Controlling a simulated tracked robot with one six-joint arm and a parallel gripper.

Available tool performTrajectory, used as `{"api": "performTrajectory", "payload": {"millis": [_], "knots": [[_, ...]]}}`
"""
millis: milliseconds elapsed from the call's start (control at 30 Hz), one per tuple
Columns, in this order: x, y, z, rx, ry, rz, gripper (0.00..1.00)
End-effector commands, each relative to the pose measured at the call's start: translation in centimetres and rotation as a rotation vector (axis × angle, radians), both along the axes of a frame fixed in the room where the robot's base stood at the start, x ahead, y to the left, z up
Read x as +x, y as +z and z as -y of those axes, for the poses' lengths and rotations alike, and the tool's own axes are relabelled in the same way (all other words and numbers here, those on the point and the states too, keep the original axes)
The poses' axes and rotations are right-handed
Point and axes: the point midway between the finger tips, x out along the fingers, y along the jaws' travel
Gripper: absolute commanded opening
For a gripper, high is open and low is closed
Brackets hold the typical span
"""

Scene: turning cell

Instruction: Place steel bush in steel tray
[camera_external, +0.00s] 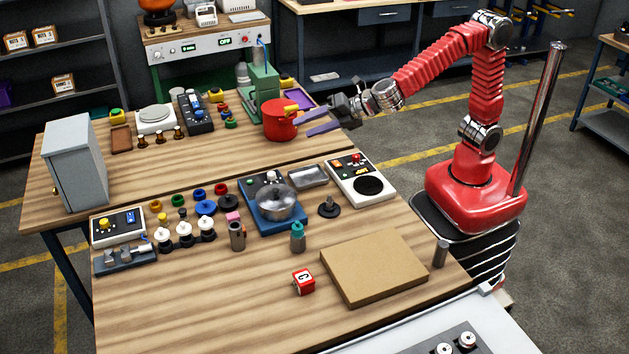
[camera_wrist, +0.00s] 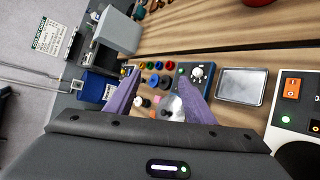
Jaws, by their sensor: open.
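The steel tray (camera_external: 308,176) is a small, shallow, shiny metal tray, empty, behind and right of the blue turntable-like device. In the wrist view the tray (camera_wrist: 242,87) lies right of the fingers. A plain grey metal cylinder (camera_external: 440,253) stands upright at the table's right edge; it may be the steel bush, but I cannot tell for sure. My gripper (camera_external: 299,120) is open, with two purple fingers, raised above the table near the red pot. The fingers also show in the wrist view (camera_wrist: 158,80), with nothing between them.
A red pot (camera_external: 280,120) is close to the fingers in the picture. A control box with a black disc (camera_external: 362,180) stands right of the tray.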

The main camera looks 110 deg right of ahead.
Motion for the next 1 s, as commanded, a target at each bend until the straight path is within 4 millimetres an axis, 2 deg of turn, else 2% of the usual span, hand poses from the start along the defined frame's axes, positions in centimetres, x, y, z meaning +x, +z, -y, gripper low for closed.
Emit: {"api": "performTrajectory", "payload": {"millis": [33, 200, 467, 767, 1000], "knots": [[-1.7, 0.5, 0.5, 0.054, -0.047, 0.017, 0.49], [-7.3, 0.6, 1.4, 0.255, -0.209, 0.057, 0.49], [-15.8, -0.5, 1.3, 0.566, -0.446, 0.102, 0.49], [-24.9, -3.0, -1.4, 0.929, -0.702, 0.123, 0.49], [-31.2, -5.1, -5.2, 1.222, -0.887, 0.107, 0.49]]}}
